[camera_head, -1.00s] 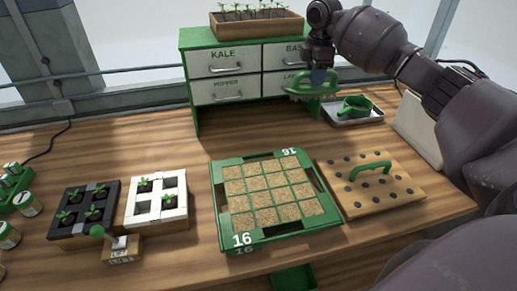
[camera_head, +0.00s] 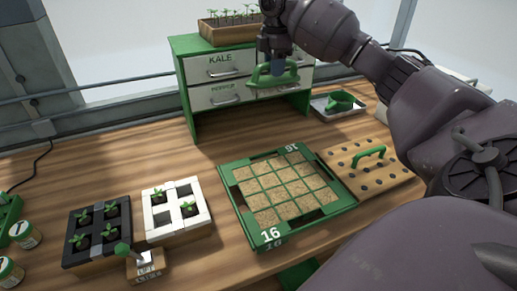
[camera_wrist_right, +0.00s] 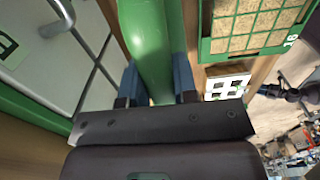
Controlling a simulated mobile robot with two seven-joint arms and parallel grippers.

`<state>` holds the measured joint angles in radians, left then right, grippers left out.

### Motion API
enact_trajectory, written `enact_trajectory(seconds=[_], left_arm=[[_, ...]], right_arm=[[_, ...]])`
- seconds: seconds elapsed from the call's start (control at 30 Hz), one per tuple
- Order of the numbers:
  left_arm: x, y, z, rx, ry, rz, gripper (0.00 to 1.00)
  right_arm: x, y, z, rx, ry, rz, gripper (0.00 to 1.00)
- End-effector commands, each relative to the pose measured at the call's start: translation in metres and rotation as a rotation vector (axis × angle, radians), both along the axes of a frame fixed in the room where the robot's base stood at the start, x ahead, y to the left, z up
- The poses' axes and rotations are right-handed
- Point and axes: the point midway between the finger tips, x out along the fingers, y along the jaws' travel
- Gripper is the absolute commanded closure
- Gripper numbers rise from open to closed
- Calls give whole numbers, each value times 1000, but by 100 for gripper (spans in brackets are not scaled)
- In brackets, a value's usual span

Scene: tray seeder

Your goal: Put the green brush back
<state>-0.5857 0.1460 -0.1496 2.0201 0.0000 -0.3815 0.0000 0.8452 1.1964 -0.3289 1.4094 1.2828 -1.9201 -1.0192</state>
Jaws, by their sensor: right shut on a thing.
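The green brush (camera_head: 277,76) is in my right gripper (camera_head: 274,62), held in the air in front of the drawer cabinet. The gripper is shut on its green handle, which also shows between the two blue fingers in the right wrist view (camera_wrist_right: 147,45). The brush hangs roughly level, apart from the bench top. Its underside is hard to make out. The left gripper is in neither view.
The drawer cabinet (camera_head: 184,43) stands behind the brush with a planter (camera_head: 228,34) on top. A metal tray (camera_head: 326,114) with a green can (camera_head: 345,101) is right of it. The green seed tray (camera_head: 232,204), the pegboard lid (camera_head: 385,184) and the seedling trays fill the front. Bare wood lies before the cabinet.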

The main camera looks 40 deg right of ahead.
Motion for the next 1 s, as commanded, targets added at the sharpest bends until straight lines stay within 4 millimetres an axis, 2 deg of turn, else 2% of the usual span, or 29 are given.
enact_trajectory(seconds=[0.17, 0.27, 0.8, 1.0], left_arm=[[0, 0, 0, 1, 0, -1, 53], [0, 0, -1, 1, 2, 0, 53], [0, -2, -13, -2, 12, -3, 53], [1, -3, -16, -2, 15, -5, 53]], right_arm=[[-4, 0, 0, 0, 0, 11, 95], [-7, 0, -8, -1, 1, 18, 95], [-8, -1, -120, 0, 4, 21, 95], [-7, 0, -141, 1, 0, 21, 95]])
